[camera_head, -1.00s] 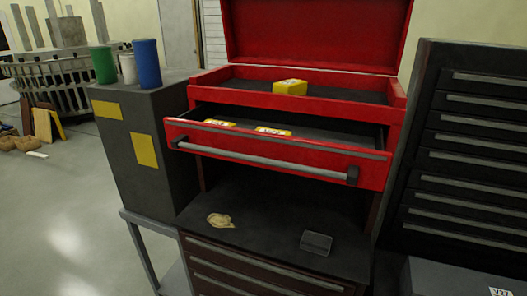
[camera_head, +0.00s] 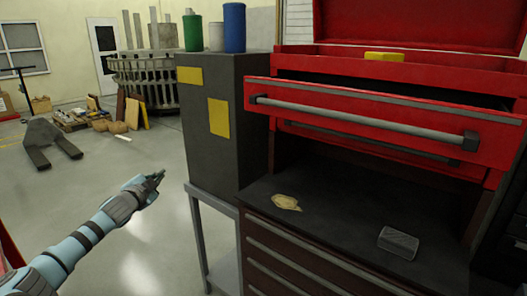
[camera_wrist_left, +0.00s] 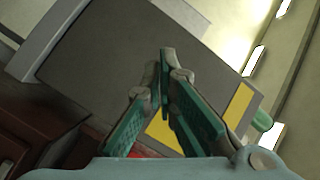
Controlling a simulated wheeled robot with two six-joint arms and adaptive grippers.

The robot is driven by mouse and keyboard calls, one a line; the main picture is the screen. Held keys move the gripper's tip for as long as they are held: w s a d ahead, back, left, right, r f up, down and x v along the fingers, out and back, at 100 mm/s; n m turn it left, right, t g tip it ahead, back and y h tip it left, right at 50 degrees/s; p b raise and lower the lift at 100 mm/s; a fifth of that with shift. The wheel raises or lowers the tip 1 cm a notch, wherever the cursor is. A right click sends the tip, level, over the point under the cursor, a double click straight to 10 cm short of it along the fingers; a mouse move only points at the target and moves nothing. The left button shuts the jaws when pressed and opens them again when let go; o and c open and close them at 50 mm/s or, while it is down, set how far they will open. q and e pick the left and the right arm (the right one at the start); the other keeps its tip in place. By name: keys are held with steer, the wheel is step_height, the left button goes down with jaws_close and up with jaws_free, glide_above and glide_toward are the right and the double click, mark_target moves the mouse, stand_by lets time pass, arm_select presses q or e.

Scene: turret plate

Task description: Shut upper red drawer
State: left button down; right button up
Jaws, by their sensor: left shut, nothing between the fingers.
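The upper red drawer (camera_head: 350,112) of the red tool chest is pulled out in the head view, at the right. A grey bar handle (camera_head: 365,119) runs across its front. Little of its inside shows from this low angle. My left gripper (camera_head: 160,176) is shut and empty, left of and lower than the drawer, in front of the grey cabinet and apart from it. In the left wrist view, its closed fingers (camera_wrist_left: 165,75) point toward the grey cabinet. A bit of red (camera_wrist_left: 145,153) shows under the fingers there. My right gripper is out of view.
The grey cabinet (camera_head: 215,140) with yellow labels stands left of the chest, carrying green, white and blue cylinders. A second, shut red drawer (camera_head: 370,144) sits below the open one. A tan crumpled item (camera_head: 286,202) and a grey block (camera_head: 398,242) lie on the dark shelf.

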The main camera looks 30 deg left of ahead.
arm_select(q)
steer(key=d+r+m+t+h+b, duration=0.2)
steer(key=d+r+m+t, duration=0.15)
steer(key=d+r, duration=0.55)
steer(key=d+r+m+t+h+b, duration=0.2)
steer(key=d+r+m+h+b, duration=0.3)
steer(key=r, duration=0.8)
steer(key=s+d+r+m+h+p, duration=0.1)
steer(key=s+d+r+m+p, duration=0.15)
steer(key=d, duration=0.75)
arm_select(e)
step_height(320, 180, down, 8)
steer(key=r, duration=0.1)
arm_select(q)
steer(key=m+g+h+p, duration=0.2)
steer(key=m+p, duration=0.1)
steer(key=p, duration=1.7)
glide_toward(270, 113)
steer(key=r, duration=0.1)
steer(key=w, duration=0.2)
steer(key=w+b, duration=0.1)
steer(key=w, duration=0.1)
steer(key=w+d+f, duration=0.1)
steer(key=w, duration=0.1)
steer(key=shift+w, duration=0.3)
steer(key=shift+w+r, duration=0.1)
steer(key=shift+w, duration=0.15)
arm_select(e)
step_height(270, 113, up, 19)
